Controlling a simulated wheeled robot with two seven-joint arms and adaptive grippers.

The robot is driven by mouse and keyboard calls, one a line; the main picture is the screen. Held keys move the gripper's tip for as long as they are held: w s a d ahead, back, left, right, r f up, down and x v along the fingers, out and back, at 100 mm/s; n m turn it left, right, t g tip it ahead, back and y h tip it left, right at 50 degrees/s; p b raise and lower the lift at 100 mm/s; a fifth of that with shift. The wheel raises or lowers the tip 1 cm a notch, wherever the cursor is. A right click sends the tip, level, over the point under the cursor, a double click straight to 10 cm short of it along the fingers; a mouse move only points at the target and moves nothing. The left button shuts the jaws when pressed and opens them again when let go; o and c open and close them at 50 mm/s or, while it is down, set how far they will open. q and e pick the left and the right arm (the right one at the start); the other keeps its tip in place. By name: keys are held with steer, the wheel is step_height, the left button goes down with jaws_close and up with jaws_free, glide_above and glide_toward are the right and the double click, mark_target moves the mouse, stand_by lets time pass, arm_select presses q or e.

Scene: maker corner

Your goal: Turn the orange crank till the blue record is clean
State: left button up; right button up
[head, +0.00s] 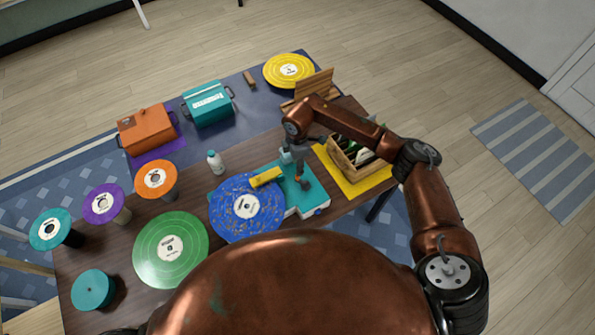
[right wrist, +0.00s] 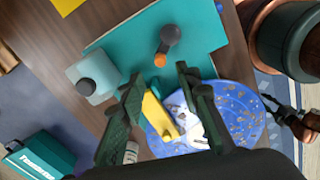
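The blue record (head: 236,226) lies on the teal machine (head: 316,196), below a yellow bar (head: 266,177). Brownish specks dot the blue record in the right wrist view (right wrist: 237,112). The orange crank (right wrist: 161,58) stands on the teal machine there, with a dark round knob at one end. My right gripper (right wrist: 160,76) is open and empty, its fingers pointing at the crank with the crank just beyond the fingertips. In the head view, the right gripper (head: 299,168) is over the machine and partly hides the crank.
A green record (head: 150,262) lies left of the machine, with a white bottle (head: 215,162) behind. Several records on stands line the left. An orange box (head: 145,130), a teal box (head: 207,103) and a yellow record (head: 276,75) are at the back. A wooden crate (head: 345,162) stands right.

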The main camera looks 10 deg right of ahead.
steer(key=shift+r, duration=1.7)
